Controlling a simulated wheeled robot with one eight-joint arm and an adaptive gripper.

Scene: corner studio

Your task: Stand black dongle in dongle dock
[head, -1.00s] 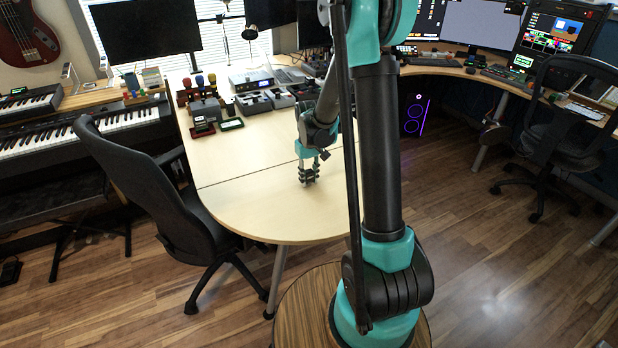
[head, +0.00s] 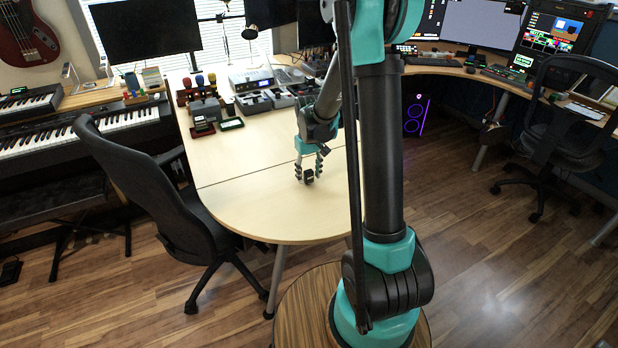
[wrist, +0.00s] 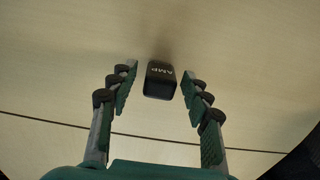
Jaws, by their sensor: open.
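The black dongle (wrist: 160,82), a small dark block with pale "AMP" lettering, is at the pale table top in the wrist view. It lies between the two fingertips of my gripper (wrist: 159,72), with a gap on each side. In the head view the dongle (head: 308,177) shows as a dark spot between the spread fingers of my gripper (head: 308,172), over the near part of the table. My gripper is open. I cannot tell for certain which item is the dongle dock; small dark holders stand farther back on the table.
The pale table (head: 260,190) is clear around my gripper. Two small dark holders (head: 231,124) (head: 202,127) and several devices (head: 253,103) stand toward its far end. A black office chair (head: 150,190) is at the table's left side.

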